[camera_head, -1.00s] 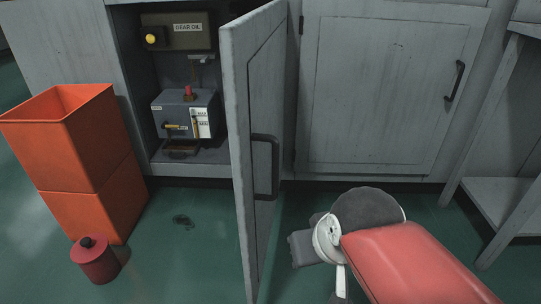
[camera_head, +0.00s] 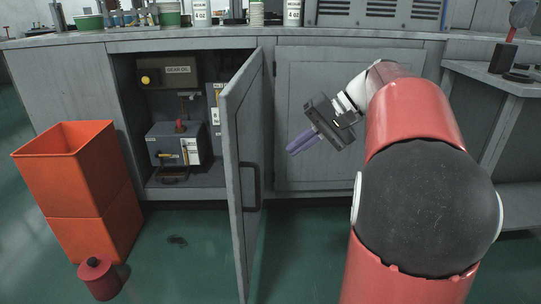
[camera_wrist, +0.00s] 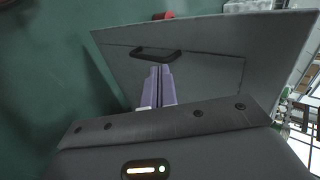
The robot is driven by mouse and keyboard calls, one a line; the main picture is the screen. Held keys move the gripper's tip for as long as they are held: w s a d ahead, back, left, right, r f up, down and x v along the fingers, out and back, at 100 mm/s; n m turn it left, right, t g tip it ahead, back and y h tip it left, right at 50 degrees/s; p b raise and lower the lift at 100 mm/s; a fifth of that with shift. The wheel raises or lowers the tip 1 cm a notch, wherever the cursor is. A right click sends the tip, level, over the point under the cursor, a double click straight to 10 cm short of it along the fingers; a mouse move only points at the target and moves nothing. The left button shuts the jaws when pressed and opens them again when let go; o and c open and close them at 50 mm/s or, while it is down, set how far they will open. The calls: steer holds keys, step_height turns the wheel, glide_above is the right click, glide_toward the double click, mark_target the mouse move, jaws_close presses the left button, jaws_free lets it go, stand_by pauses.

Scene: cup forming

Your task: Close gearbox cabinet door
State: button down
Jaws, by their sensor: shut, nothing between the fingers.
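The gearbox cabinet door (camera_head: 243,165) stands wide open, swung out toward me, with a dark bar handle (camera_head: 252,187) on its right face. The open cabinet shows a grey gearbox (camera_head: 172,147) and a box marked GEAR OIL (camera_head: 176,76) inside. My gripper (camera_head: 292,151) is shut and empty, with its purple fingers to the right of the door, pointing left toward it. In the wrist view the fingers (camera_wrist: 159,72) point at the door face (camera_wrist: 210,68), just below the handle (camera_wrist: 157,53) in the picture. They look apart from the door; the exact gap is hard to tell.
Stacked orange bins (camera_head: 85,190) and a red canister (camera_head: 99,278) stand on the floor at left. A closed cabinet door (camera_head: 330,75) is behind my gripper. The counter (camera_head: 120,37) holds tubs and bottles.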

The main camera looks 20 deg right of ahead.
mark_target(237, 177)
steer(key=x, duration=0.3)
steer(key=b+x, duration=0.1)
steer(key=x, duration=0.3)
steer(key=a+r+x, duration=0.1)
steer(key=x, duration=0.3)
steer(key=shift+w+r+b, duration=0.15)
steer(key=shift+w+b, duration=0.05)
steer(key=shift+b, duration=0.15)
steer(key=shift+w+a, duration=0.35)
steer(key=shift+a, duration=0.35)
